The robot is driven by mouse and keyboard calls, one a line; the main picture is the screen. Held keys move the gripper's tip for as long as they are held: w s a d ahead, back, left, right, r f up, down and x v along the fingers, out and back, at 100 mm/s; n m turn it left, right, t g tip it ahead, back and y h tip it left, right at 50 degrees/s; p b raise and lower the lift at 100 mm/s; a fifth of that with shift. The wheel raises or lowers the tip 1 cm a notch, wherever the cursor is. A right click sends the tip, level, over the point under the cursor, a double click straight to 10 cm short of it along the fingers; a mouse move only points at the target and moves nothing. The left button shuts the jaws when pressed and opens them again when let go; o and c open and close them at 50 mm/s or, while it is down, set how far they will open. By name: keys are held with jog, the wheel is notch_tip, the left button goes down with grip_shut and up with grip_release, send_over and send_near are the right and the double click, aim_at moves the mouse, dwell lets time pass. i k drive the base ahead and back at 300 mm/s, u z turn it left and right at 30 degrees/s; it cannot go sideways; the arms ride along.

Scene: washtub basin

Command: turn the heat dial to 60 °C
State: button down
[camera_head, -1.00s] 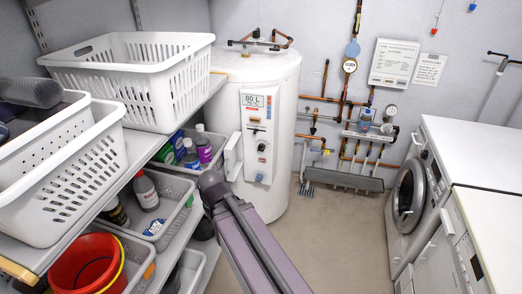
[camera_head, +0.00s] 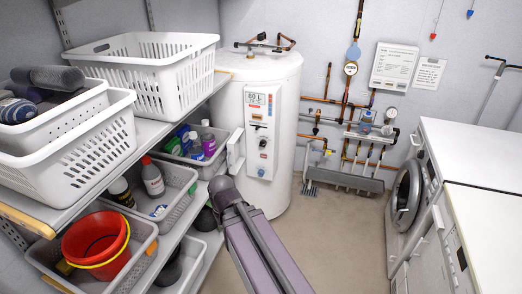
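A white cylindrical water heater (camera_head: 285,100) stands upright in the back corner. Its front carries a control panel (camera_head: 257,120) with a printed label at the top. Below the label is a small round dial (camera_head: 262,143), and lower down is another small knob (camera_head: 261,172). Both are too small for me to read a setting or scale, and I cannot tell which is the heat dial. A purple-grey link of my arm (camera_head: 255,240) reaches up from the bottom, its dark end joint just left of and below the panel. My gripper's fingers do not show.
Shelves on the left hold white baskets (camera_head: 150,70), grey bins with bottles, and a red bucket (camera_head: 97,245). A white flap (camera_head: 235,152) stands at the panel's left side. Pipes and gauges (camera_head: 350,68) line the back wall. A washing machine (camera_head: 408,195) is at right. The middle floor is clear.

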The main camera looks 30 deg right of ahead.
aim_at(263, 142)
jog(key=k, duration=0.3)
jog(key=z, duration=0.1)
jog(key=i, duration=1.3)
jog(key=u, duration=0.25)
